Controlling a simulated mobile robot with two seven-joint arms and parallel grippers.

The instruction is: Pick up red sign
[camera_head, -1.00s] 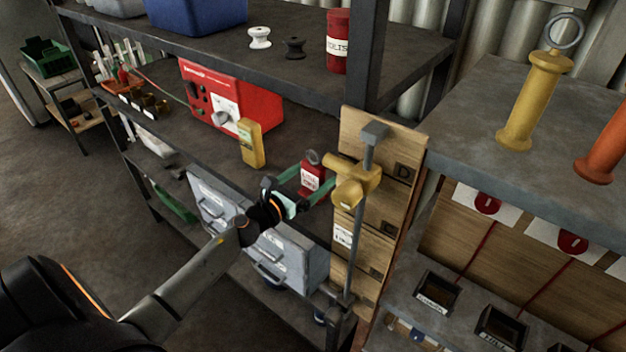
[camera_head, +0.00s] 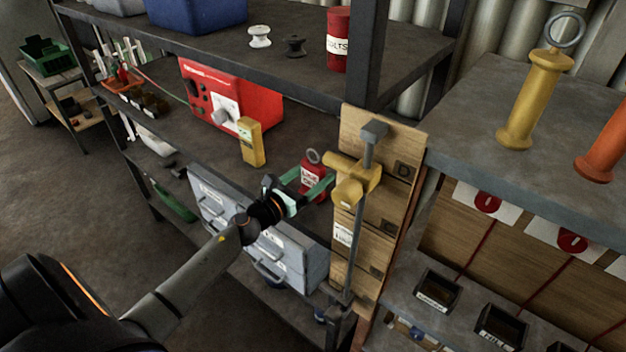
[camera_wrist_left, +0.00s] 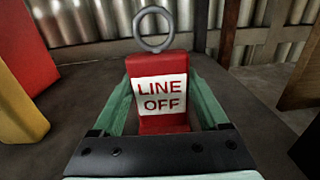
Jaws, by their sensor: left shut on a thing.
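The red sign (camera_head: 313,178) is a small red block with a grey ring on top and a white label. It stands on the middle shelf in the head view. In the left wrist view the red sign (camera_wrist_left: 160,122) is upright and its label reads "LINE OFF". My left gripper (camera_head: 308,186) has its green fingers on both sides of the sign and is shut on it. The left gripper's fingers (camera_wrist_left: 163,105) also flank the sign's lower part in the wrist view. My right gripper is not in view.
A yellow clamp on a pole (camera_head: 357,182) and a wooden board (camera_head: 385,200) stand close right of the sign. A yellow block (camera_head: 250,143) and a red box (camera_head: 232,97) are to the left. Grey drawers (camera_head: 265,240) lie below. An upper shelf overhangs behind.

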